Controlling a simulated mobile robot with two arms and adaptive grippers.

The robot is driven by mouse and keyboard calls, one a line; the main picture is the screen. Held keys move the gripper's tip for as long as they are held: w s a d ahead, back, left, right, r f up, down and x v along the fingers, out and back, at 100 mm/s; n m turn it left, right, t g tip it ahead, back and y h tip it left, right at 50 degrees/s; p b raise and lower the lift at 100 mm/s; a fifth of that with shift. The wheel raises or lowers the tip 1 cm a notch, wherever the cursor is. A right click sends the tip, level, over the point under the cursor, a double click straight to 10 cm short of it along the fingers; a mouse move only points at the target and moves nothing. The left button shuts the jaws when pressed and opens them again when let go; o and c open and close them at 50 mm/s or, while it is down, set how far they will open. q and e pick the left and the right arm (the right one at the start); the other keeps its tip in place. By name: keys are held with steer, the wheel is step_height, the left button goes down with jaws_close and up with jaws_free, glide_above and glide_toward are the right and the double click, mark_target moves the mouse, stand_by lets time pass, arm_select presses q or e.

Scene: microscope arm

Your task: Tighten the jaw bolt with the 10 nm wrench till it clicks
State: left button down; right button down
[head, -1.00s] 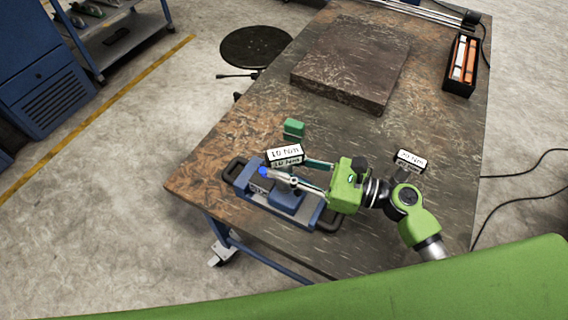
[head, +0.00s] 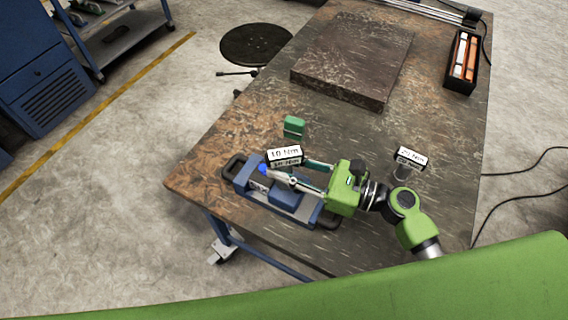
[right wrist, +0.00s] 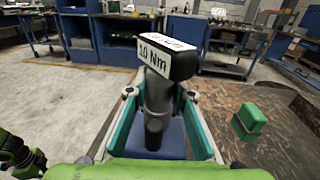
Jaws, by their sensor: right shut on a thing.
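The wrench with the white "10 Nm" label (head: 285,155) is between the fingers of my right gripper (head: 296,174), which is shut on it. In the right wrist view the 10 Nm wrench (right wrist: 158,90) stands upright between the teal-lined fingers, its dark label block on top of a grey shaft. Below it is the blue and grey vise (head: 250,183) on the near left part of the table.
Another wrench, labelled "20 Nm" (head: 412,157), stands right of my right gripper. A small green block (head: 294,126) lies behind the vise. A dark slab (head: 352,62) and a black box of orange and white items (head: 461,62) are farther back on the worktable (head: 225,135).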

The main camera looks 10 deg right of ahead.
steer(key=shift+r+m+t+h+p, duration=0.15)
steer(key=shift+m+t+h+p, duration=1.1)
steer(key=shift+t, duration=0.45)
steer(key=shift+m+t+h, duration=0.5)
steer(key=shift+m+h, duration=0.05)
steer(key=shift+m+t+h, duration=0.6)
steer(key=shift+m+h, duration=0.1)
steer(key=h, duration=0.1)
steer(key=m+t+h, duration=0.1)
steer(key=shift+f+m+h, duration=0.2)
steer(key=shift+m+h, duration=0.1)
steer(key=shift+a+t+b, duration=0.1)
steer(key=shift+t+b, duration=0.2)
steer(key=shift+b, duration=0.15)
steer(key=shift+m+h, duration=0.5)
steer(key=shift+h, duration=0.2)
steer(key=shift+r, duration=0.1)
